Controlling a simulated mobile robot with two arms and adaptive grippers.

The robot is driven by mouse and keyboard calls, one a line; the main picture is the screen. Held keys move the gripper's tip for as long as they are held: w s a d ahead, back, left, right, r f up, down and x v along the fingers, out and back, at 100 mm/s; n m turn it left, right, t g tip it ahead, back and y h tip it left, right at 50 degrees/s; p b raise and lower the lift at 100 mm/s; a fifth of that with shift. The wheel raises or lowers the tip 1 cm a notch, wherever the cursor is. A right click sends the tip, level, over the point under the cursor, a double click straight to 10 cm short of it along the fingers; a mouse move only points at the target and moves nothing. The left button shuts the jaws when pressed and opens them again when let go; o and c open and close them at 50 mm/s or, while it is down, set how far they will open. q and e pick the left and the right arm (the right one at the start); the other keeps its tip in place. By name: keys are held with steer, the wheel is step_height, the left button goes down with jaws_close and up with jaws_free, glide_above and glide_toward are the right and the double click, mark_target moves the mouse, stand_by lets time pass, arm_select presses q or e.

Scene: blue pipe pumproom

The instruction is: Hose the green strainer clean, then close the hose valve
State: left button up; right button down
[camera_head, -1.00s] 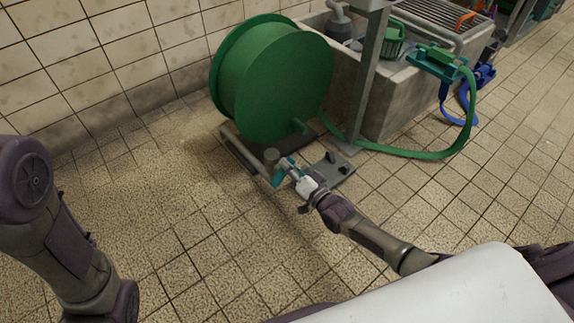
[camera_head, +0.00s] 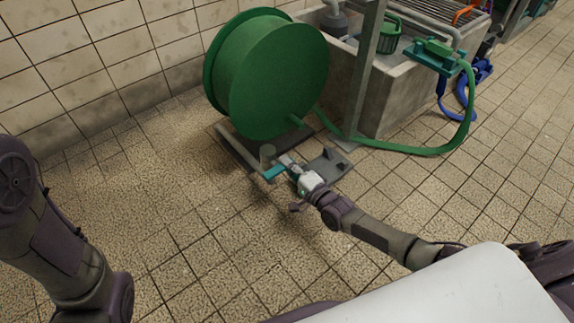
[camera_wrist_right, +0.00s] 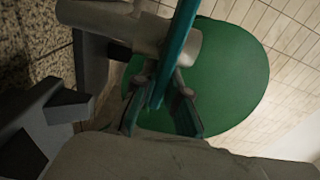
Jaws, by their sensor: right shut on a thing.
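The teal hose valve lever (camera_head: 274,173) sits by a grey pipe at the foot of the green hose reel (camera_head: 268,75). My right gripper (camera_head: 292,171) is shut on the lever. In the right wrist view the lever (camera_wrist_right: 176,50) runs between the two fingers (camera_wrist_right: 162,112), in front of the reel. The green strainer (camera_head: 389,42) is in the stone sink at the back; its cleanliness is too small to tell. The green hose (camera_head: 470,105) runs from the reel along the floor up to a teal holder (camera_head: 432,60) on the sink rim. My left gripper is out of view.
The stone sink (camera_head: 392,98) stands right of the reel, with a grey post (camera_head: 364,75) in front. A blue hose (camera_head: 463,92) hangs at the sink's right end. A dark base plate (camera_head: 325,166) lies beside my right gripper. The tiled floor at left is clear.

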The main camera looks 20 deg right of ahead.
steer(key=shift+f, duration=0.1)
steer(key=shift+d, duration=0.1)
stand_by(0.4)
steer(key=c, duration=1.2)
jaws_free()
steer(key=shift+s, duration=0.1)
steer(key=shift+s+d, duration=0.1)
steer(key=shift+s, duration=0.25)
steer(key=v, duration=1.1)
